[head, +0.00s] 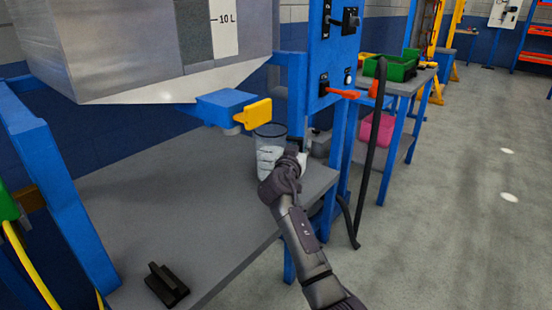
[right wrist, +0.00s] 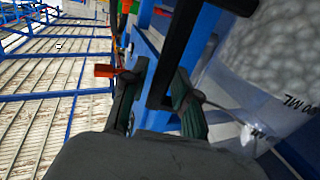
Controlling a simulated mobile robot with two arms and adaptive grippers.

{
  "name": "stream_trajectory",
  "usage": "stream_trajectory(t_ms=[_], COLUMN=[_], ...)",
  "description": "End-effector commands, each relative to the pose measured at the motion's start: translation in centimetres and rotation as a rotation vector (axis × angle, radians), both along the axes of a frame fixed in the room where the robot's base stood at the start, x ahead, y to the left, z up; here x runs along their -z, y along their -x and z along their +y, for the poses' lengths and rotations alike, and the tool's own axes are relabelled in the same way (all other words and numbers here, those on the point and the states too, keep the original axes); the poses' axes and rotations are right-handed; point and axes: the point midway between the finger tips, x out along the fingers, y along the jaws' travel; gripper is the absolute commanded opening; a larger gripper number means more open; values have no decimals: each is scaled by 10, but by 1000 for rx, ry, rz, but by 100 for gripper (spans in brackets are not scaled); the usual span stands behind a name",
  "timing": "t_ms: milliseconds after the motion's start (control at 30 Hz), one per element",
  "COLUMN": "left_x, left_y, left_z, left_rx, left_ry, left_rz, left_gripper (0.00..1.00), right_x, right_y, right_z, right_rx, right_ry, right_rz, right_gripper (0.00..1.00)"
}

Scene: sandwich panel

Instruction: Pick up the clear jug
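The clear jug (head: 268,158) stands upright on the grey table, below the yellow lever and near the table's right side. My left gripper is not in view.
A metal hopper with a yellow lever (head: 253,113) hangs over the grey table (head: 190,190). A blue post with an orange-red lever (head: 340,94) stands just behind my right gripper. The table's middle is clear.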

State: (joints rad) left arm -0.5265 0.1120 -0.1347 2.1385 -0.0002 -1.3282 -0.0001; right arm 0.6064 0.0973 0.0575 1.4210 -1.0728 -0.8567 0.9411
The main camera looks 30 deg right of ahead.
Motion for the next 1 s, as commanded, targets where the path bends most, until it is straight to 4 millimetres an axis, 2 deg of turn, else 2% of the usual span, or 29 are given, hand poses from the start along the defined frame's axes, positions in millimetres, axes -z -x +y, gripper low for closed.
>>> stream_trajectory(t_ms=[67, 100, 267, 767, 1000], left_x=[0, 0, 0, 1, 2], left_y=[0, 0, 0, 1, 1], left_z=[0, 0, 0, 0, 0], left_rx=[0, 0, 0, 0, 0], left_ry=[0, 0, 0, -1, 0], left_rz=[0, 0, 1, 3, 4], left_gripper=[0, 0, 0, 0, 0], right_x=[0, 0, 0, -1, -10], right_y=[0, 0, 0, 0, 0], right_z=[0, 0, 1, 1, 1], right_rx=[0, 0, -1, -1, -1], right_ry=[0, 0, 0, 0, -1], right_rz=[0, 0, 0, -1, -4], right_gripper=[29, 26, 0, 0, 0])
